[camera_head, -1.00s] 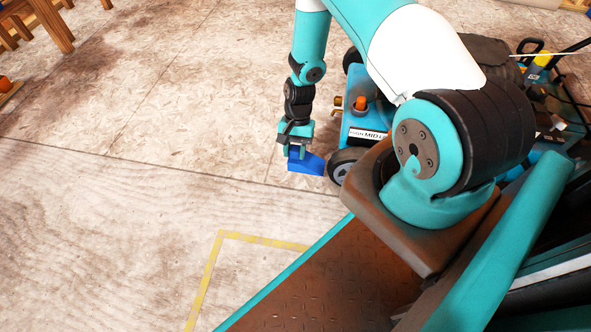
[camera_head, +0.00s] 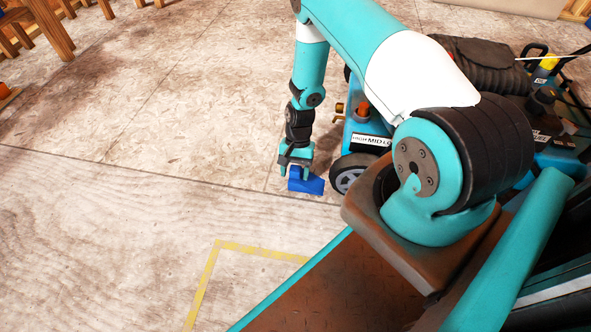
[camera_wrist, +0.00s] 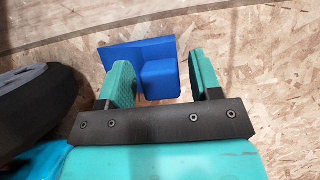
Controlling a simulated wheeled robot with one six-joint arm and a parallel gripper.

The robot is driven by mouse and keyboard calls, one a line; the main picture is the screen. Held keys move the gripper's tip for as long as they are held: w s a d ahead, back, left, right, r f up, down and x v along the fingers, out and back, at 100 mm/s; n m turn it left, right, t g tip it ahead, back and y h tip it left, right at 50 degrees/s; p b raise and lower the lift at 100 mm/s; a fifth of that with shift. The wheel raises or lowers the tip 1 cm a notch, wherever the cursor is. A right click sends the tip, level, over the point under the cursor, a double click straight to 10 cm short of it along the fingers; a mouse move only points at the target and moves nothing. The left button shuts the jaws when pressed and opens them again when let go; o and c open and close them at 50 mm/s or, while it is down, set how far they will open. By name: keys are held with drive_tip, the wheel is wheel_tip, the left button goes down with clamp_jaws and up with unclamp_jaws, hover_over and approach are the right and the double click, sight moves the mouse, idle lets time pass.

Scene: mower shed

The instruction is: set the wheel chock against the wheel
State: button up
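The blue wheel chock (camera_head: 306,181) lies on the wooden floor beside the mower's small wheel (camera_head: 349,176), with a narrow gap seeming to remain between them. My gripper (camera_head: 296,168) is just above the chock, pointing down. In the wrist view my gripper (camera_wrist: 165,85) has its two teal fingers apart. The chock's raised block (camera_wrist: 160,80) sits between the fingertips, with a visible gap at the right finger. The chock's flat face (camera_wrist: 135,54) extends beyond the fingers. The dark wheel (camera_wrist: 38,105) is at the left, partly cut off by the frame.
The teal mower (camera_head: 365,125) stands behind and right of the chock, partly hidden by my arm. A yellow floor marking (camera_head: 262,248) lies in front. Wooden furniture legs (camera_head: 50,30) stand at the far left. The floor left of my gripper is clear.

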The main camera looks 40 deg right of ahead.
drive_tip(key=p+v, duration=0.8)
drive_tip(key=v, duration=0.4)
drive_tip(key=w+a+r+n+t, duration=0.1)
drive_tip(key=a+r+n, duration=0.4)
drive_tip(key=r, duration=0.7)
drive_tip(key=w+a+r+n+t, duration=0.1)
drive_tip(key=a+r+n, duration=0.1)
drive_tip(key=a+r, duration=0.75)
drive_tip(key=s+a+r+n, duration=0.3)
drive_tip(key=s+r, duration=0.1)
drive_tip(key=r, duration=0.3)
drive_tip(key=s+a+r+n, duration=0.25)
drive_tip(key=s+r, duration=0.25)
drive_tip(key=r, duration=0.3)
drive_tip(key=s+a+r+n, duration=0.2)
drive_tip(key=s, duration=0.4)
drive_tip(key=s+a+r+n, duration=0.2)
drive_tip(key=s+r+n, duration=0.1)
drive_tip(key=s, duration=0.3)
drive_tip(key=shift+t+y, duration=0.4)
drive_tip(key=shift+r, duration=0.25)
